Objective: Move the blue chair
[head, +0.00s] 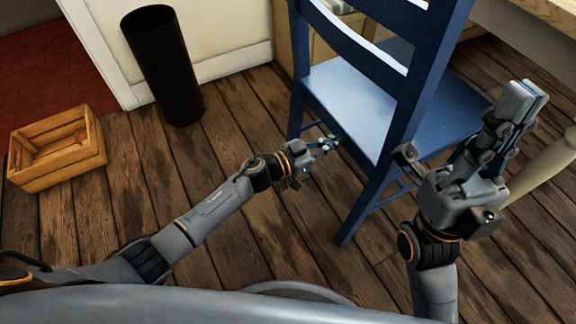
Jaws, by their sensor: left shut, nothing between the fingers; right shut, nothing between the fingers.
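The blue chair (350,100) stands upright on the wooden floor, right of centre, with its slatted back nearest me and its seat beyond. The top of its back is cut off by the picture edge. My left gripper (333,143) is shut and empty, low at the near edge of the seat between the two back posts; I cannot tell whether it touches the chair. My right gripper (525,95) is shut and empty, raised at the right side of the chair, and hides part of the seat's right edge.
A wooden crate (58,165) sits on the floor at the left, with a small brownish thing inside. A tall black bin (165,70) stands by the white wall. A wooden table edge (545,12) shows at the top right, and a pale leg (548,160) below it. Floor between crate and chair is clear.

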